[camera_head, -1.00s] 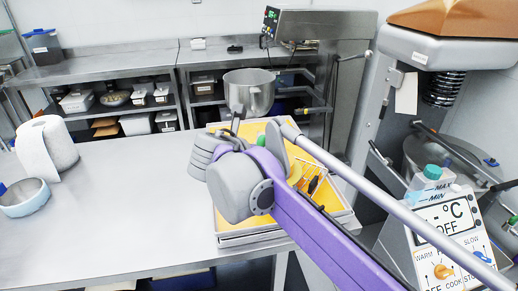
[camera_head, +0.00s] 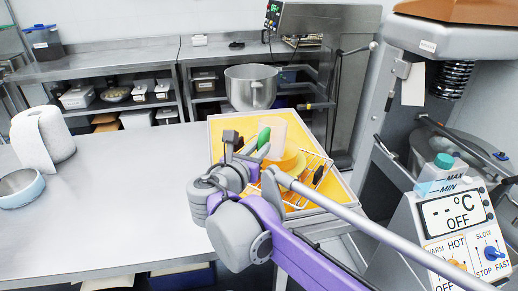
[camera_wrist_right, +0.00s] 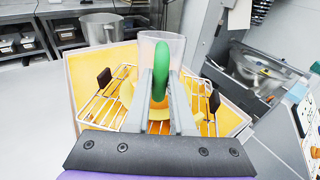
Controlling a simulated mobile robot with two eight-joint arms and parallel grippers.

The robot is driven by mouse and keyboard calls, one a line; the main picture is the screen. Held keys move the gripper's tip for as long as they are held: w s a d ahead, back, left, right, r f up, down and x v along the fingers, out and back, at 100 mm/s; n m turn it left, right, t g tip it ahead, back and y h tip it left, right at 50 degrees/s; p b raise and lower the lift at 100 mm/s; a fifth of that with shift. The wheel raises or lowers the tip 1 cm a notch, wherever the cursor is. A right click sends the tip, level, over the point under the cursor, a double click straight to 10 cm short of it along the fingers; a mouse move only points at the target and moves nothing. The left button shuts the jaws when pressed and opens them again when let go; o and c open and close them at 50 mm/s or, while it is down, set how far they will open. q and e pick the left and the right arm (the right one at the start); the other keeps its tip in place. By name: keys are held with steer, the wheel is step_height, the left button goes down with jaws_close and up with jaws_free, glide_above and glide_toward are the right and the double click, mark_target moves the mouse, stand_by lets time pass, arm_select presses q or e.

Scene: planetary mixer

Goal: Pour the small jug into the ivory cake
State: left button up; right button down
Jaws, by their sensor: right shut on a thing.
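The small jug is a clear, see-through vessel (camera_head: 277,130) with a green handle (camera_head: 263,137). My right gripper (camera_head: 250,152) is shut on the handle, which also shows between the fingers in the wrist view (camera_wrist_right: 160,84). The jug looks roughly upright; I cannot make out its contents. My left gripper is not in view.
The rack stands on a yellow tray (camera_head: 226,130) at the steel table's right end. A steel pot (camera_head: 250,88) stands beyond. A control panel (camera_head: 455,222) is at right. A paper roll (camera_head: 45,140) and blue-sided bowl (camera_head: 20,188) lie left; the table's middle is clear.

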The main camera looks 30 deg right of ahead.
step_height(320, 180, down, 3)
steer(key=t+h+b, duration=0.1)
steer(key=b, duration=0.1)
steer(key=shift+w+d+r+b, duration=0.15)
steer(key=shift+b, duration=0.2)
steer(key=shift+r+h, duration=0.15)
steer(key=shift+h, duration=0.15)
steer(key=shift+r, duration=0.1)
step_height(320, 180, up, 4)
steer(key=p, duration=0.4)
